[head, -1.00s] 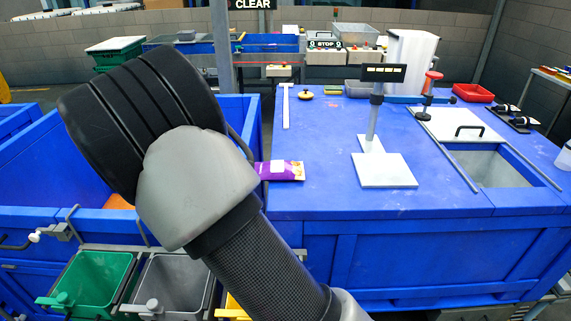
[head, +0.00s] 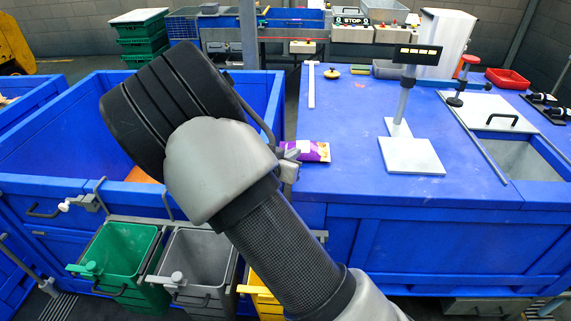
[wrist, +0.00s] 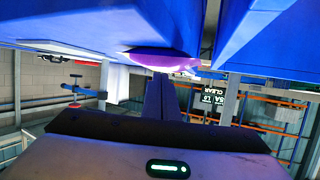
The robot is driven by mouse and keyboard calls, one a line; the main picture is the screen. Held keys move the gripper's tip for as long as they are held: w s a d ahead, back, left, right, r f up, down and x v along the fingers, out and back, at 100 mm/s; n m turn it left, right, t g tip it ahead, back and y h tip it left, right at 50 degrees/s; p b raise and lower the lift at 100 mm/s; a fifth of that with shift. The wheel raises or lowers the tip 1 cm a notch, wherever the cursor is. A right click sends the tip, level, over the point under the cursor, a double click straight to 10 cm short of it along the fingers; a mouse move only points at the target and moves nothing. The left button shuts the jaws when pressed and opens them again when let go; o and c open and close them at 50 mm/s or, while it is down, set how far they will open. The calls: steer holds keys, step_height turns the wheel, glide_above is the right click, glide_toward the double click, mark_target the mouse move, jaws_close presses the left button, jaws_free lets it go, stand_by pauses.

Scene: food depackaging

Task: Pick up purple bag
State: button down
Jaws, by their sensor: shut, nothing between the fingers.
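The purple bag (head: 314,151) lies flat on the blue table (head: 356,192), near its left edge. It has a white patch and an orange end. The tip of my gripper (head: 290,156) shows at the bag's left end in the head view, partly hidden by my forearm. In the wrist view the picture is upside down, and the bag (wrist: 160,59) appears just beyond the fingertips of my gripper (wrist: 162,84). The fingers are shut together and empty. Whether they touch the bag I cannot tell.
A scale with a post (head: 411,155) stands right of the bag. A white bar (head: 311,86) and a yellow-topped item (head: 331,73) lie behind. A blue bin (head: 60,146) is at left. Green (head: 121,247), grey (head: 204,255) and yellow (head: 262,294) bins stand in front.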

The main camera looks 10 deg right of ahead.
mark_target(303, 150)
steer(key=x, duration=0.4)
steer(key=shift+d+r, duration=0.1)
steer(key=shift+f, duration=0.25)
steer(key=shift+s+f, duration=0.1)
steer(key=shift+s+a+f, duration=0.1)
steer(key=shift+s+a, duration=0.5)
steer(key=shift+s, duration=0.15)
steer(key=shift+w+r+p, duration=0.1)
steer(key=shift+r+p, duration=0.7)
steer(key=shift+r, duration=0.05)
steer(key=shift+d, duration=0.1)
